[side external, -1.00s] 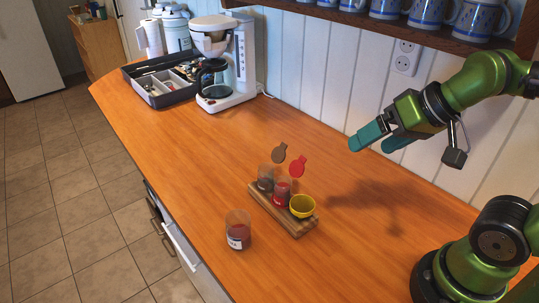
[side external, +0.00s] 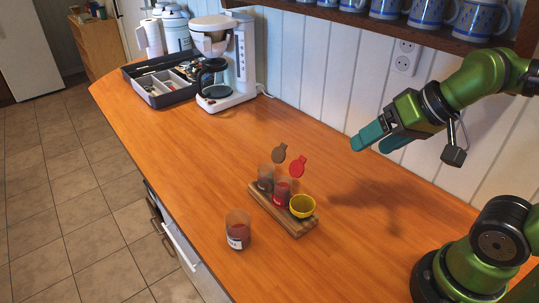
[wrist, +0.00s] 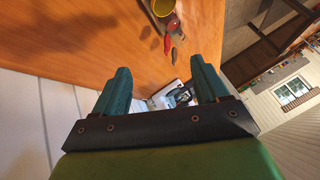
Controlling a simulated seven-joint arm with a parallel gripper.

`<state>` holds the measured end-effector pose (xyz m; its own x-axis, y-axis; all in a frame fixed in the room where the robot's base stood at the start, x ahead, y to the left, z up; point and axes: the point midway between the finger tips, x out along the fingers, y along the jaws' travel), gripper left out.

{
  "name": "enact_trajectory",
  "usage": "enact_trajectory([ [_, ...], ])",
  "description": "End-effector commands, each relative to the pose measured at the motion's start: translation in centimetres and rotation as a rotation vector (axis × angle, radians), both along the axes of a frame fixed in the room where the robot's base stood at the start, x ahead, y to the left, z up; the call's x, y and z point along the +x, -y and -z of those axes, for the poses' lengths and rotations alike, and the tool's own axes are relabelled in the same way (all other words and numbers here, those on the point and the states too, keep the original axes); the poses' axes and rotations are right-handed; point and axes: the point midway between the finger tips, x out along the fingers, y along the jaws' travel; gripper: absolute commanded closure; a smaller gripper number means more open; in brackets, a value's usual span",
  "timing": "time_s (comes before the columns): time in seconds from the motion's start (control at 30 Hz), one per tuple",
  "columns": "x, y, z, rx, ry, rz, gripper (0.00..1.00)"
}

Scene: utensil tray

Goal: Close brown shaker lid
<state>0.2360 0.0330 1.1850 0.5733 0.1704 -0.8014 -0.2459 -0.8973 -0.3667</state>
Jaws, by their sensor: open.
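The brown shaker (side external: 265,178) stands at the far left end of a small wooden rack on the counter. Its brown lid (side external: 279,153) stands open, tilted up above it. Beside it in the rack is a red shaker (side external: 282,190) with its red lid (side external: 298,167) also up. My gripper (side external: 372,139) is open and empty, in the air to the right of the rack and well above the counter. In the wrist view the two teal fingers (wrist: 160,88) are spread apart, and the red lid (wrist: 172,27) shows near the top edge.
A coffee maker (side external: 222,60) and a utensil tray (side external: 160,80) are at the back. A mug shelf (side external: 430,35) hangs above. The counter around the rack is mostly clear.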

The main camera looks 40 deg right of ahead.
Motion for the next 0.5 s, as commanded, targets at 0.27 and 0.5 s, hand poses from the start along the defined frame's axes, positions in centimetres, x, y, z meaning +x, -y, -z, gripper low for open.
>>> enact_trajectory([
  [0.27,0.7,-1.6,1.0,0.345,-0.504,0.329,0.69],
  [0.5,1.0,-2.4,2.5,0.451,-1.049,0.791,0.69],
])
